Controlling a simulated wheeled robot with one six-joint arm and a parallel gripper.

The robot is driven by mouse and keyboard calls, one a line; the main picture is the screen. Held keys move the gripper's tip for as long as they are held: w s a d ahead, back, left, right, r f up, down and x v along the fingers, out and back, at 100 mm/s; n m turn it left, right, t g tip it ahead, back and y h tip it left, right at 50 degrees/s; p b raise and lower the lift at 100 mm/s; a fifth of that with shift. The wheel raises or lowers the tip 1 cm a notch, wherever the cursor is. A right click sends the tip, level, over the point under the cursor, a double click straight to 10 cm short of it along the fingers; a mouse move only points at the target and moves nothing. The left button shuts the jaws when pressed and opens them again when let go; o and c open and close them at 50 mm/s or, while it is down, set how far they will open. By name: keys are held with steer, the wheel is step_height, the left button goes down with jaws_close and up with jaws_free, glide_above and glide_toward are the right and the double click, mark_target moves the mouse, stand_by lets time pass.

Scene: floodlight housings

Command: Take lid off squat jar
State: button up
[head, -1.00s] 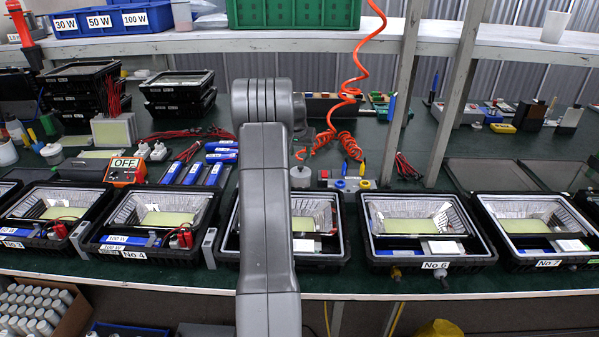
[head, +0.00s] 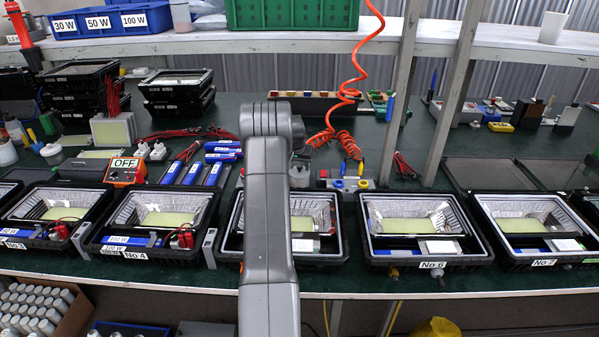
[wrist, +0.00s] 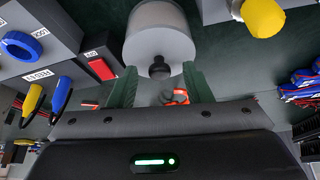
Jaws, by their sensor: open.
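In the wrist view a squat jar (wrist: 158,14) with a white body shows at the top middle. Its grey lid (wrist: 158,47) is on it, with a dark round knob (wrist: 160,68) facing my gripper (wrist: 159,72). My gripper is open, with one green finger on each side of the knob. I see no clear contact between the fingers and the knob. In the head view my arm hides the gripper and most or all of the jar.
Floodlight housings (head: 428,262) line the bench front. A switch block with coloured buttons (head: 352,183) stands near the jar; the wrist view shows plugs (wrist: 62,93) at left and a yellow cap (wrist: 262,17) at right. A coiled orange hose (head: 352,90) hangs behind.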

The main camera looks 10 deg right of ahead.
jaws_close()
